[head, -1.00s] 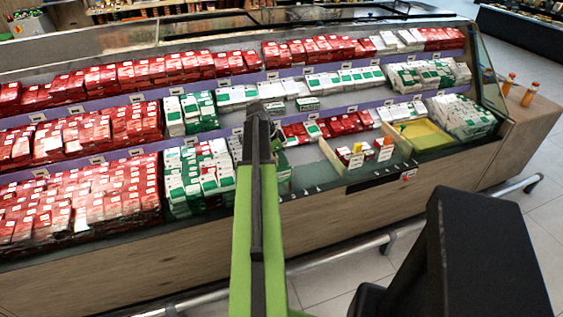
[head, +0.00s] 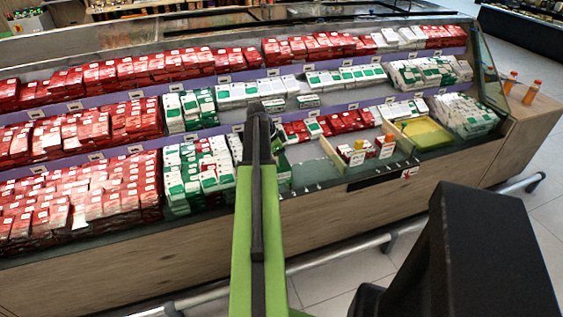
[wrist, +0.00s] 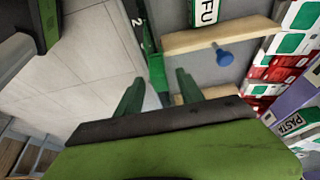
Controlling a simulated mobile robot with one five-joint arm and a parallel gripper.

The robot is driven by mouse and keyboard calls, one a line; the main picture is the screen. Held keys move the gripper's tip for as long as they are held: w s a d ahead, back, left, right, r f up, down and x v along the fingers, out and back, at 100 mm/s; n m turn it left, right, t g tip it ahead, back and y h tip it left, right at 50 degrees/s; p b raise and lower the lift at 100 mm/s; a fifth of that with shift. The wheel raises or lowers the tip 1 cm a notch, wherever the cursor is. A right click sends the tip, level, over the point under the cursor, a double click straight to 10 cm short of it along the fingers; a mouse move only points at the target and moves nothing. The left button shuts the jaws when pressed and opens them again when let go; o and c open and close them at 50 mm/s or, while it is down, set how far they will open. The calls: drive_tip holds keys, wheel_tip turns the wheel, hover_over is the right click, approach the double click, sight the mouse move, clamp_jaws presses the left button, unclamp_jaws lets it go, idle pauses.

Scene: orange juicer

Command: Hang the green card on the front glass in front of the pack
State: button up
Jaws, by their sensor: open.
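In the head view my gripper lies at the far end of my green arm, mostly hidden behind it, at the case's front edge. In the wrist view my gripper (wrist: 158,90) has two green fingers standing apart. A narrow green piece (wrist: 156,72), which looks like the green card seen nearly edge-on, shows between and just beyond the fingertips. I cannot tell whether they touch it. Several green-and-white packs (head: 200,170) stand in the case left of my arm. Which pack the task means is unclear. The front glass (head: 330,183) runs along the case's near edge.
A blue knob (wrist: 222,56) is right of my fingers in the wrist view. A metal rail (head: 400,238) runs along the case's foot. Floor is free at the right.

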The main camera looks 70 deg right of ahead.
drive_tip(key=p+v, duration=1.6)
drive_tip(key=v, duration=0.1)
drive_tip(key=shift+r, duration=0.15)
drive_tip(key=shift+a, duration=0.1)
